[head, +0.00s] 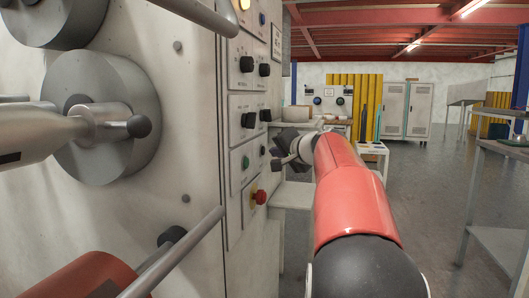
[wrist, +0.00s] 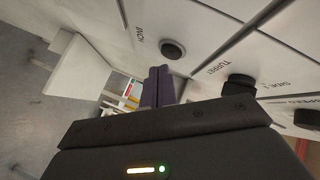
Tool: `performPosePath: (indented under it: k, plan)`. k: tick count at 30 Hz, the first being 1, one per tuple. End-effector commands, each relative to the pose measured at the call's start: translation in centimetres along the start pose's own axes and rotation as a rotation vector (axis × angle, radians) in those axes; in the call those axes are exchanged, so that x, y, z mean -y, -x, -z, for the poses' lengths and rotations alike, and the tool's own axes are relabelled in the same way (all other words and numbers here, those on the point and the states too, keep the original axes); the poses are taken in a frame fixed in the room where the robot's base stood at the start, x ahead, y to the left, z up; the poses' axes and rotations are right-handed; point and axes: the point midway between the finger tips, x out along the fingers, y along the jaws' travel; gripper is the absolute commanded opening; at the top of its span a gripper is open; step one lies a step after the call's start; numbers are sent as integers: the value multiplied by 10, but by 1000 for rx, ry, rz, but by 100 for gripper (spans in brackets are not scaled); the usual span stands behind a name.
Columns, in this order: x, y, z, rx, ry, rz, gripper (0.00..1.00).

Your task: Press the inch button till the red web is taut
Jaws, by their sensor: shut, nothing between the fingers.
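The inch button (wrist: 172,49) is a round black button beside the label INCH on the pale panel, in the wrist view. My gripper (wrist: 159,71) is shut and empty; its dark fingertips show just below the button. I cannot tell how far they are from the panel face. In the head view my gripper (head: 275,158) is at the right edge of the control panel, close to a small black button (head: 263,150). A red roll (head: 88,275) shows at the lower left of the head view. No free span of red web is clear, so I cannot tell its tension.
The panel carries black knobs (head: 247,64), a green button (head: 246,162) and a red mushroom button (head: 259,197). In the wrist view the TURRET knob (wrist: 239,87) is right of my fingers. Metal rollers (head: 185,245) stick out at left.

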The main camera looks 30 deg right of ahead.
Motion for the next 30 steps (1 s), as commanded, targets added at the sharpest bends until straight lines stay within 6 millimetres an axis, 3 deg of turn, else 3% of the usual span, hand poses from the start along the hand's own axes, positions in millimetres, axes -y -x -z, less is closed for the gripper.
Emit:
performPosePath:
  k: [30]
  plan:
    - [6,-8,-6,1,1,0,0]
